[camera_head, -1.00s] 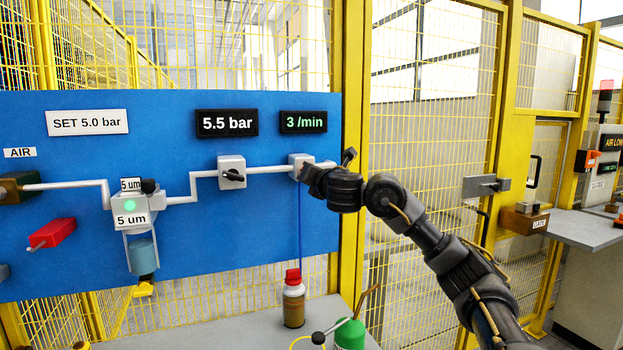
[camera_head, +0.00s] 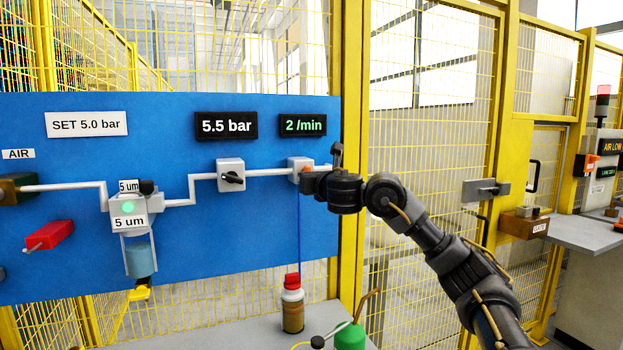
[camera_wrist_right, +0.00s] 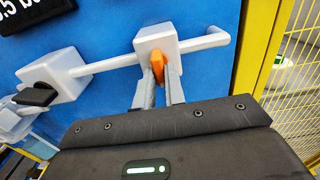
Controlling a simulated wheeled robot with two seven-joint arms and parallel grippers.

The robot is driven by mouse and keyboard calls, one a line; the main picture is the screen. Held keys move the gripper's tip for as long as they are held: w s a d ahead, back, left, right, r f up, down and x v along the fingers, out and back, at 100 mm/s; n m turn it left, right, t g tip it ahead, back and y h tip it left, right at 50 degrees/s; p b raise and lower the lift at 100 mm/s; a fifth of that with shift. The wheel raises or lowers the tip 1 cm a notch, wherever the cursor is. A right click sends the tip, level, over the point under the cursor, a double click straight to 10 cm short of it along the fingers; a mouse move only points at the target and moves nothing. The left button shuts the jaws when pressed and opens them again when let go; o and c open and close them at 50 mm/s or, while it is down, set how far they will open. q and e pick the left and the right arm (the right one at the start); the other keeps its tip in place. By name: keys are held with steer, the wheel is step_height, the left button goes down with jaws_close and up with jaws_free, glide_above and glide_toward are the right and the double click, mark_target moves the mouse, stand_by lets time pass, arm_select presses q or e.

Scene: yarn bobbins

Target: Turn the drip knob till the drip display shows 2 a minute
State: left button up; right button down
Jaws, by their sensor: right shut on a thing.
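The drip display (camera_head: 303,125) on the blue panel reads 2 /min in green. The drip knob is orange and sits on a white block (camera_head: 299,165) below that display. In the right wrist view the orange knob (camera_wrist_right: 158,66) stands out from the white block (camera_wrist_right: 155,40). My right gripper (camera_wrist_right: 158,84) is shut on the knob, with one grey finger on each side of it. In the head view my right gripper (camera_head: 308,178) reaches the block from the right and hides most of the knob. My left gripper is not in view.
A pressure display (camera_head: 226,126) reads 5.5 bar, above a block with a black knob (camera_head: 232,177). A sign (camera_head: 87,124) reads SET 5.0 bar. A red-capped bottle (camera_head: 292,305) and a green can (camera_head: 350,336) stand below. A yellow post (camera_head: 353,150) is close on the right.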

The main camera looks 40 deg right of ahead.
steer(key=shift+f, duration=0.1)
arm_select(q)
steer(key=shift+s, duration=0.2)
arm_select(e)
steer(key=c, duration=1.5)
jaws_free()
steer(key=shift+o, duration=0.2)
steer(key=shift+s, duration=0.1)
arm_select(q)
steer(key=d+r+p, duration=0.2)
steer(key=p, duration=0.1)
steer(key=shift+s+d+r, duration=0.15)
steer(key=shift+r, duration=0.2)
arm_select(e)
steer(key=v, duration=1)
steer(key=shift+s, duration=0.3)
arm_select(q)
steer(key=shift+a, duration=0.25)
arm_select(e)
steer(key=shift+a, duration=0.15)
